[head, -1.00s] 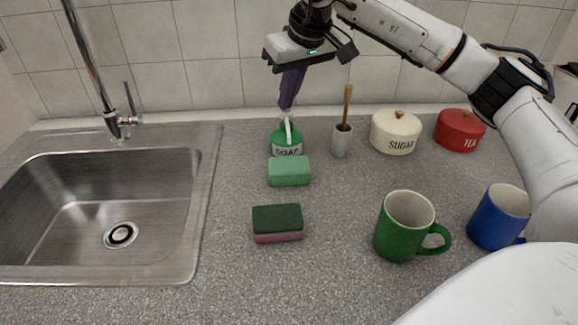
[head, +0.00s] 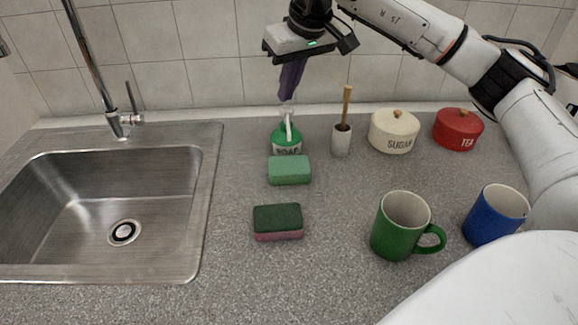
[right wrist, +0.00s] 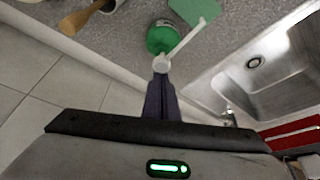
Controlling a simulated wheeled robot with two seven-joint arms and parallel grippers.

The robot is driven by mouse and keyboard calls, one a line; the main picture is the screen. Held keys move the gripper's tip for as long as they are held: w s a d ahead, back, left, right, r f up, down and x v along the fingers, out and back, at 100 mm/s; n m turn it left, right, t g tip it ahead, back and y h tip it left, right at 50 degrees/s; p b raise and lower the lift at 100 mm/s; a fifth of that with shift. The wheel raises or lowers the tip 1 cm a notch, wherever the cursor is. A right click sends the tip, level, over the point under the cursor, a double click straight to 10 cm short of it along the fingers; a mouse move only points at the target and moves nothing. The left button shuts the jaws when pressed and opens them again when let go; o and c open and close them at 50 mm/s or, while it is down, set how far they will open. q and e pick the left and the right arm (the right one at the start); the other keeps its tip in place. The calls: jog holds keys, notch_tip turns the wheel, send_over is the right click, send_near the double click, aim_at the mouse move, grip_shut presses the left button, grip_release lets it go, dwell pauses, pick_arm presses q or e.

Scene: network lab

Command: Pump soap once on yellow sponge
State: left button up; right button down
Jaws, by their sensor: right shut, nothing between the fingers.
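The green soap bottle (head: 287,141) with a white pump stands upright at the back of the counter. It also shows in the right wrist view (right wrist: 158,40). My right gripper (head: 287,98) is shut and empty, pointing down just above the pump head (right wrist: 162,64); a small gap or light contact is hard to tell. A light green sponge (head: 289,170) lies right in front of the bottle. A sponge with a dark green top and pink underside (head: 278,222) lies nearer. No yellow sponge shows. My left gripper is not in view.
A steel sink (head: 208,190) with a tap is at left. Right of the bottle are a cup with a wooden-handled brush (head: 342,140), a sugar jar (head: 394,132) and a red tea jar (head: 458,130). A green mug (head: 400,230) and blue mug (head: 492,222) stand front right.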

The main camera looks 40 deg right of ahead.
notch_tip(320, 180, up, 4)
jog(key=p, duration=0.3)
jog(key=shift+r+p, duration=0.35)
jog(key=shift+r, duration=0.45)
